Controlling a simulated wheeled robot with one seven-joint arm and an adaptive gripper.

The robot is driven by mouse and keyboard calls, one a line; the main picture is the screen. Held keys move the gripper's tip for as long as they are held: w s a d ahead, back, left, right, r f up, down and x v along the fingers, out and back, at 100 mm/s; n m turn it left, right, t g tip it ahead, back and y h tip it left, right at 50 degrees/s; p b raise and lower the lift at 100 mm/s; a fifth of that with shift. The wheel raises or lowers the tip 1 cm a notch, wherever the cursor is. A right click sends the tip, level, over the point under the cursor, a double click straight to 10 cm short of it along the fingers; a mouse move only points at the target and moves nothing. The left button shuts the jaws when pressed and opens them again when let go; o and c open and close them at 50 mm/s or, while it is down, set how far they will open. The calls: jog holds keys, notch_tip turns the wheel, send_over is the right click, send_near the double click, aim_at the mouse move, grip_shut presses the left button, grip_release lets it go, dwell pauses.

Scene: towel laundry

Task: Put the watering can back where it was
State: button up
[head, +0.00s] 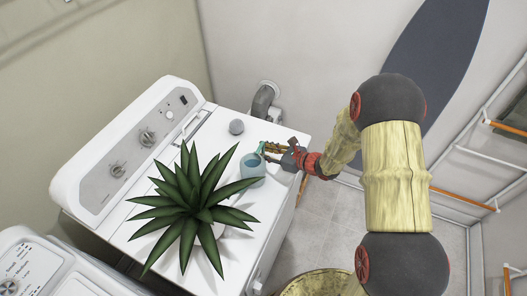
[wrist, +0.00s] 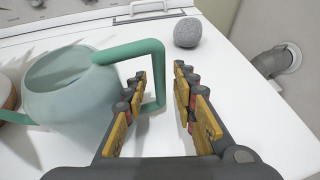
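The watering can (head: 252,170) is pale blue-green with a darker green handle. It stands on the white washer top (head: 290,140), beside the potted plant. In the wrist view the can (wrist: 70,100) fills the left side and its squared handle (wrist: 160,75) sticks out to the right. My gripper (head: 272,150) reaches in from the right at the can's handle side. In the wrist view my gripper (wrist: 161,70) is open, with one finger on each side of the handle's upright part. Gaps show between the fingers and the handle. The can's far lower side is hidden.
The spiky plant (head: 190,205) spreads its leaves close to the can's left. A grey ball (head: 236,127) lies behind the can, also in the wrist view (wrist: 187,32). A control panel (head: 130,150) rises at the back left. Bare washer top lies right of the handle.

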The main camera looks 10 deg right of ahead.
jog(key=shift+r, duration=0.25)
jog(key=p+v, duration=0.2)
jog(key=v, duration=1)
jog(key=s+a+r+n+g+h, duration=0.1)
jog(key=s+a+r+n+g, duration=0.7)
jog(key=s+r+n, duration=0.7)
jog(key=s+d+r+n+t+h, duration=0.4)
jog(key=s+d+r+n+h, duration=0.4)
jog(key=n, duration=0.4)
jog(key=shift+s+d+r, duration=0.4)
jog(key=shift+s+r, duration=0.1)
jog(key=shift+s, duration=0.5)
jog(key=shift+b, duration=0.35)
